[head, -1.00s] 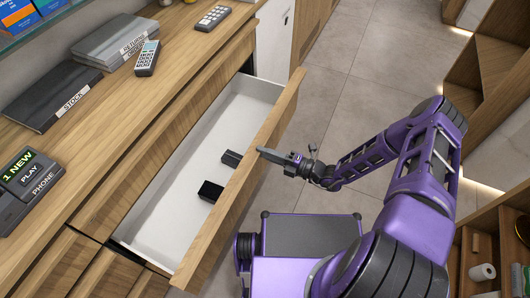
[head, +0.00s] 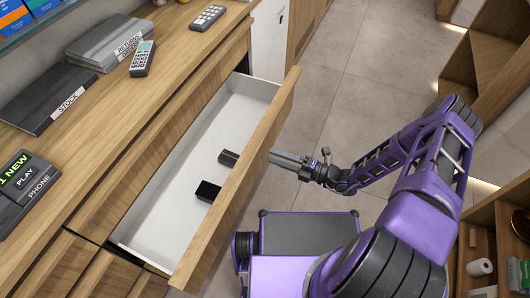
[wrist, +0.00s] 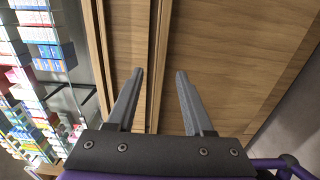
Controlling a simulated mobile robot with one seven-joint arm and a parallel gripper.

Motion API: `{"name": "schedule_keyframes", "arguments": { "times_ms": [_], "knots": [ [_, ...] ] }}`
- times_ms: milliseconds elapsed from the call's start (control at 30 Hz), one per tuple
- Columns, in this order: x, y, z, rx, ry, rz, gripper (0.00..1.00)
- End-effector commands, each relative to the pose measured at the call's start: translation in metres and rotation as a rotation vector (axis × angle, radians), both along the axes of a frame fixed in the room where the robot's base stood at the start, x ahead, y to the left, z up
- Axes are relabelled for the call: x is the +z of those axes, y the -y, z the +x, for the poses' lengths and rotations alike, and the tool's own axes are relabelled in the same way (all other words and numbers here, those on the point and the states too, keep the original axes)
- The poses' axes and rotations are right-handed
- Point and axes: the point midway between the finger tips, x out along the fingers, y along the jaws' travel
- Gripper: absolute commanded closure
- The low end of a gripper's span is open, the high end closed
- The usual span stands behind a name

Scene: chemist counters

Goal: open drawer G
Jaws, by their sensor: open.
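One wide wooden drawer (head: 250,150) with a white inside stands pulled far out from the counter in the head view. No letter G is readable on it, so I cannot confirm which drawer it is. Its front board is upright, and its outer face is mostly hidden from the head camera. My gripper (head: 272,157) is just outside the front board, near its middle. In the wrist view my gripper (wrist: 157,76) has its two grey fingers apart, with nothing held between them. Wooden boards (wrist: 225,60) lie beyond the fingers. I cannot tell whether a finger touches the front board.
A black box (head: 207,191) and a dark grey piece (head: 229,158) lie inside the drawer. The wooden counter (head: 120,120) holds folders (head: 62,98), a phone-like handset (head: 142,59) and a keypad (head: 207,17). Shelves (head: 500,65) stand at right. Tiled floor (head: 375,85) beyond is clear.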

Motion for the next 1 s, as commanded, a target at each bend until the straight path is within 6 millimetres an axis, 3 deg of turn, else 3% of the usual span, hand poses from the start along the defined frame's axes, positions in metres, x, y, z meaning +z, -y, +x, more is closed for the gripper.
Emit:
{"name": "schedule_keyframes", "arguments": {
  "times_ms": [300,500,1000],
  "knots": [
    [0.0,0.072,-0.029,-0.002,0.0,-0.002,0.48],
    [0.0,0.1,-0.041,-0.001,0.001,0.0,0.48],
    [0.0,0.108,-0.045,0.001,0.0,0.0,0.48]
  ]
}}
